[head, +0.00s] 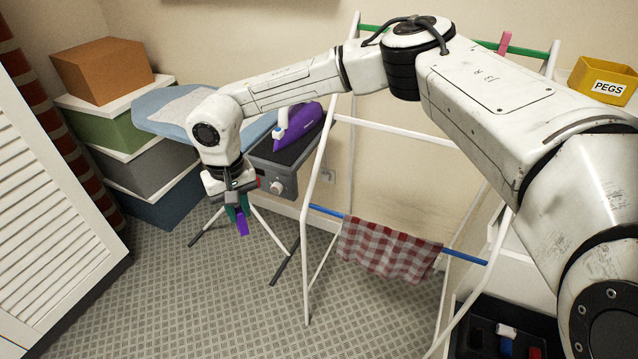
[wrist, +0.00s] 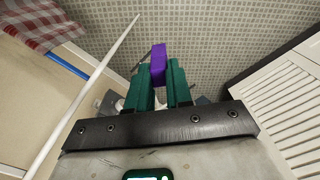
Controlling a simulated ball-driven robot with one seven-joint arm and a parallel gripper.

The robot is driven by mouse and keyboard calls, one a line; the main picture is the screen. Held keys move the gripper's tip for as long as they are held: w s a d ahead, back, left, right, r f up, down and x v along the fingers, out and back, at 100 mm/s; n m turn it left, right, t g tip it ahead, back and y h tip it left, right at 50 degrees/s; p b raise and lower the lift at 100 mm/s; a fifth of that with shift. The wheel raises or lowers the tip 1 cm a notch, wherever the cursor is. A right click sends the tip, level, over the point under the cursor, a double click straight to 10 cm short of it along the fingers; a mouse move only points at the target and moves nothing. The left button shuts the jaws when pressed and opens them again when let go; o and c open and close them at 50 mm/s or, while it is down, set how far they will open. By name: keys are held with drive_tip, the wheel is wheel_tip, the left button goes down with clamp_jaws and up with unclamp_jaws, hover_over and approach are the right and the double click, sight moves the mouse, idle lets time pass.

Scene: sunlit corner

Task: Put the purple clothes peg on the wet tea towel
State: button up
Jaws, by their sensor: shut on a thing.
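The purple clothes peg (head: 242,224) is held in my gripper (head: 237,207), pointing down over the carpet, in front of the ironing board. In the wrist view the peg (wrist: 158,63) sits between the green fingers of my gripper (wrist: 159,80) and sticks out past their tips. The tea towel, red and white checked (head: 388,247), hangs over the blue lower rail of the white drying rack, to the right of my gripper and apart from it. A part of the towel (wrist: 45,22) shows at the upper left of the wrist view.
The white drying rack (head: 306,262) has upright legs between my gripper and the towel. A pink peg (head: 505,43) is on its green top rail. A yellow PEGS box (head: 603,81) is at upper right. A purple iron (head: 296,126) stands behind my gripper. A louvred door (head: 50,200) is at left.

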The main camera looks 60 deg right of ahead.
drive_tip(key=s+d+f+m+b, duration=0.1)
drive_tip(key=s+d+m+b, duration=0.4)
drive_tip(key=s+d, duration=0.55)
drive_tip(key=s+d+f+m+b, duration=0.1)
drive_tip(key=s+d+m+b, duration=0.2)
drive_tip(key=s+d+m, duration=0.75)
drive_tip(key=shift+w+d+f+n+b, duration=0.35)
drive_tip(key=shift+d+f+n+b, duration=0.15)
drive_tip(key=shift+f+n, duration=0.4)
drive_tip(key=shift+w+d+f+n+b, duration=0.4)
drive_tip(key=shift+d+f+n+b, duration=0.15)
drive_tip(key=shift+f, duration=0.55)
drive_tip(key=shift+w+d+f+n+b, duration=0.35)
drive_tip(key=shift+d+f+n+b, duration=0.15)
drive_tip(key=shift+f+n, duration=0.4)
drive_tip(key=shift+f+b, duration=2)
drive_tip(key=shift+f, duration=0.7)
drive_tip(key=o, duration=0.8)
drive_tip(key=shift+o, duration=0.2)
drive_tip(key=shift+r, duration=0.15)
wheel_tip(320, 180, up, 7)
drive_tip(key=p, duration=0.3)
